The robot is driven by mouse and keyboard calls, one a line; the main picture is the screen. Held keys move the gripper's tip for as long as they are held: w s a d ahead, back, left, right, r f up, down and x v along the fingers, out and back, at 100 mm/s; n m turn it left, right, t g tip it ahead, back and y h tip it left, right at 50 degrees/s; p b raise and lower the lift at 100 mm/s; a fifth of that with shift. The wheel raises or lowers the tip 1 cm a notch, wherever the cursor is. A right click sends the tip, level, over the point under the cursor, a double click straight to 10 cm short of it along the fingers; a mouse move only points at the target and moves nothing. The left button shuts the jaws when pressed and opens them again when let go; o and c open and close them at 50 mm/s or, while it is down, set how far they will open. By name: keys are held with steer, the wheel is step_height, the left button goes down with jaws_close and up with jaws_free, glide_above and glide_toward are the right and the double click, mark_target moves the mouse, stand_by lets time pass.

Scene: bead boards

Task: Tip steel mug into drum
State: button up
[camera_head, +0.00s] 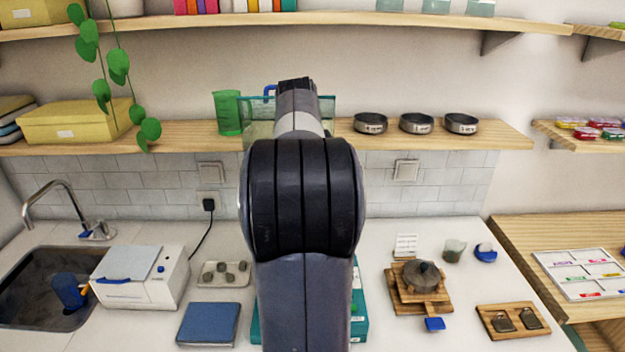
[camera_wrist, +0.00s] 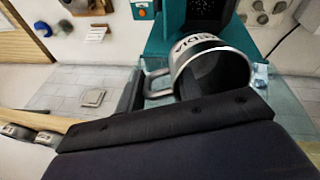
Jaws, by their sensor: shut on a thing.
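The steel mug (camera_wrist: 212,48) shows in the wrist view, with dark lettering on its side, its handle (camera_wrist: 158,84) to the left and its dark hollow facing the camera. It looks tilted. My gripper (camera_wrist: 197,85) is shut on the mug. A teal machine (camera_wrist: 160,42) with a dark, speckled part lies beyond the mug; I cannot tell whether this part is the drum. In the head view, my arm hides the mug, my gripper and most of the teal machine (camera_head: 359,315).
The wall shelf (camera_head: 400,143) bears a green cup (camera_head: 228,113), a clear teal bin (camera_head: 258,128) and steel tins (camera_head: 370,123). On the counter are a white box machine (camera_head: 142,278), a blue book (camera_head: 208,325) and a wooden stand (camera_head: 421,292). A sink (camera_head: 40,300) is at left.

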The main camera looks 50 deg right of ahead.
steer(key=shift+r, duration=0.15)
steer(key=shift+r+y, duration=0.35)
steer(key=shift+y, duration=0.15)
steer(key=r, duration=0.1)
steer(key=a+r+y, duration=0.2)
steer(key=shift+s, duration=0.3)
steer(key=shift+d, duration=0.1)
steer(key=shift+r, duration=0.1)
